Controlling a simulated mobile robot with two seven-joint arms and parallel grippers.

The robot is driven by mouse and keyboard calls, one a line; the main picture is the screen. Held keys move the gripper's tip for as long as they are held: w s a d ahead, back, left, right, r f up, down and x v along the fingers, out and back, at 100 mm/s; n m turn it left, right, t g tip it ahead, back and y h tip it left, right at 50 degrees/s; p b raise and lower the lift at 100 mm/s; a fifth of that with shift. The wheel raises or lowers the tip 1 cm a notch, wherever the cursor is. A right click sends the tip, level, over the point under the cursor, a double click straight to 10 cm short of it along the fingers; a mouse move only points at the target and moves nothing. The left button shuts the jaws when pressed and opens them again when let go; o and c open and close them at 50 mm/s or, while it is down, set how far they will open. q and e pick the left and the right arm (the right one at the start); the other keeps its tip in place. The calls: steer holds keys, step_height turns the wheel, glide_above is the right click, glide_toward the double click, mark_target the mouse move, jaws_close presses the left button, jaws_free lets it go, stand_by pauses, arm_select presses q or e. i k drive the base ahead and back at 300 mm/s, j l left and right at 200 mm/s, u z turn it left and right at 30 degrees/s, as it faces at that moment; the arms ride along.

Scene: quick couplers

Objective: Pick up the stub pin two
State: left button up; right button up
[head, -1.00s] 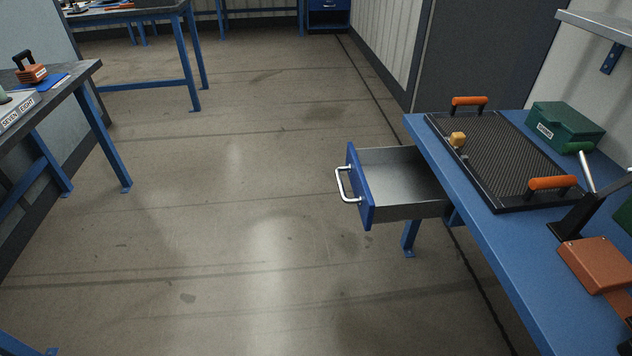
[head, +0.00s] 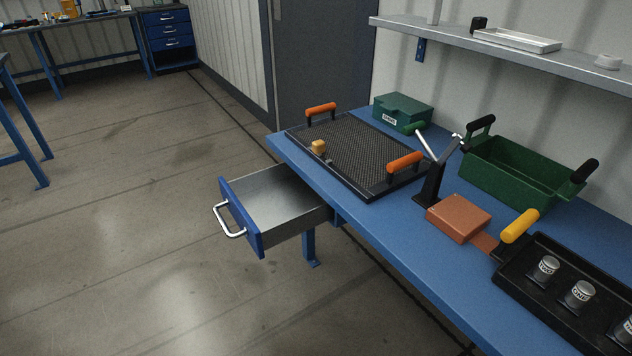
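A short grey metal stub pin labelled TWO (head: 545,267) stands upright in a black tray (head: 519,292) with a yellow handle, at the lower right of the head view. A similar pin labelled ONE (head: 579,294) stands beside it, and a third pin (head: 622,331) is partly cut off at the right edge, its label only partly visible. Neither of my grippers shows in the head view.
The blue bench (head: 400,240) also bears a black mesh tray (head: 352,150) with orange handles, a green lidded box (head: 402,112), a green open crate (head: 520,178), a lever stand (head: 431,184) and an orange-brown block (head: 459,217). An open drawer (head: 275,205) juts out over the floor.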

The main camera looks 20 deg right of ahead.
mark_target(541, 274)
steer(key=z, duration=2.15)
